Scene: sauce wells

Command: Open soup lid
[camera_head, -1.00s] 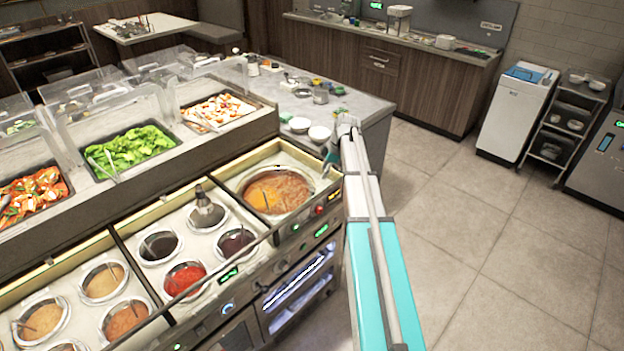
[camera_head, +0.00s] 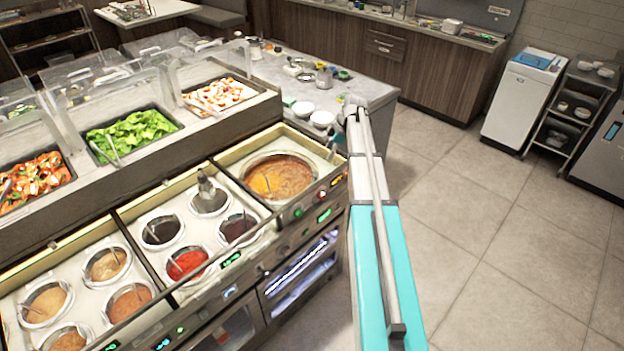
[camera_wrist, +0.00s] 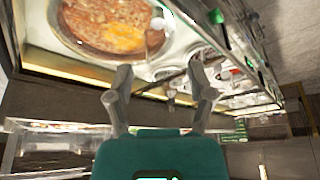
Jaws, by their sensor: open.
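The soup well (camera_head: 280,180) is a round steel-rimmed pot of orange-brown soup at the counter's right end. Its soup also shows at the top of the wrist view (camera_wrist: 110,25). No opaque lid covers the soup; I cannot tell whether a clear lid lies over it. A utensil handle stands in the soup. My gripper (camera_wrist: 160,70) is open and empty, its two fingers apart near the edge of the soup well's panel in the wrist view. In the head view my arm reaches up along the counter's right end, and the fingers are not clear.
Several sauce wells, including a red one (camera_head: 187,264), lie left of the soup. Salad trays (camera_head: 132,135) under clear guards stand behind. White bowls (camera_head: 322,118) sit on the grey side counter (camera_head: 372,92). The tiled floor (camera_head: 470,220) at right is clear.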

